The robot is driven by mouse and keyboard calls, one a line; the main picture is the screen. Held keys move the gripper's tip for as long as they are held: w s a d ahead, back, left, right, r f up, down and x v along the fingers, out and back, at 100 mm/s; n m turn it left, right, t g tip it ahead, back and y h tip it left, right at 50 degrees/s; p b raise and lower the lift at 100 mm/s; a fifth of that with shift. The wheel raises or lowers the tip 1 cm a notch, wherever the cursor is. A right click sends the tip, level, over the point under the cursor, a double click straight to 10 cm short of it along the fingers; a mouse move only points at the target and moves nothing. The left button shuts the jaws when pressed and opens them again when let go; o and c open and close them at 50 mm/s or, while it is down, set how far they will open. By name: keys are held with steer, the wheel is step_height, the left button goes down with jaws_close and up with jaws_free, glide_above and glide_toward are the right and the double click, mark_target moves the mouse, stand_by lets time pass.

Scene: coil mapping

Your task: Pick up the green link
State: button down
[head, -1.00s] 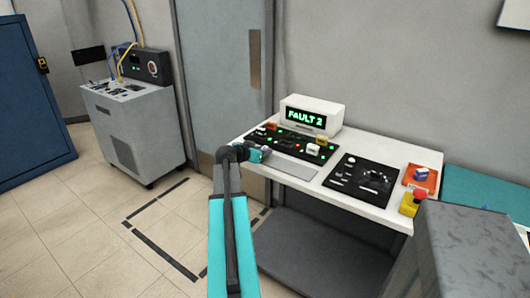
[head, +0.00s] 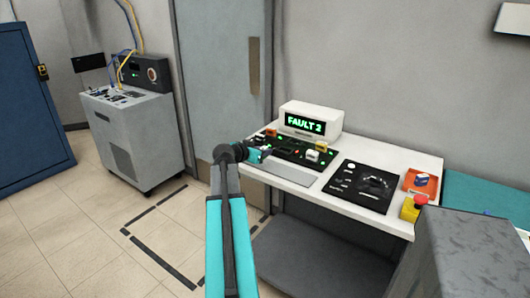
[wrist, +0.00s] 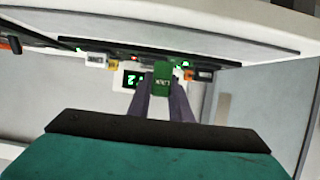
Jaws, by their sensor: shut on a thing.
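A green link (wrist: 163,72) with light lettering sits between the fingertips of my gripper (wrist: 161,86) in the wrist view. The fingers are shut on it. In the head view my gripper (head: 272,153) is at the left front part of the black board (head: 292,147) on the white table; the green link cannot be made out there. In the wrist view the board shows edge-on behind the link; whether the link still touches it I cannot tell.
Orange (head: 270,133), yellow (head: 321,146) and white (head: 312,155) blocks stand on the board. Behind it is a "FAULT 2" display (head: 304,122). A second black panel (head: 361,186), an orange tray (head: 412,186) and a red-topped yellow button box (head: 411,212) are to the right.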

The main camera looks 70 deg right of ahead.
steer(key=s+a+b, duration=0.3)
steer(key=s+a, duration=0.1)
steer(key=a, duration=0.7)
steer(key=shift+s+r+b, duration=0.35)
steer(key=shift+b, duration=0.05)
steer(key=a+b, duration=0.1)
steer(key=b, duration=0.2)
steer(key=shift+s+r, duration=0.1)
steer(key=shift+s+a+r+b, duration=0.25)
steer(key=shift+a+b, duration=0.25)
steer(key=shift+b, duration=1.1)
steer(key=shift+w, duration=0.1)
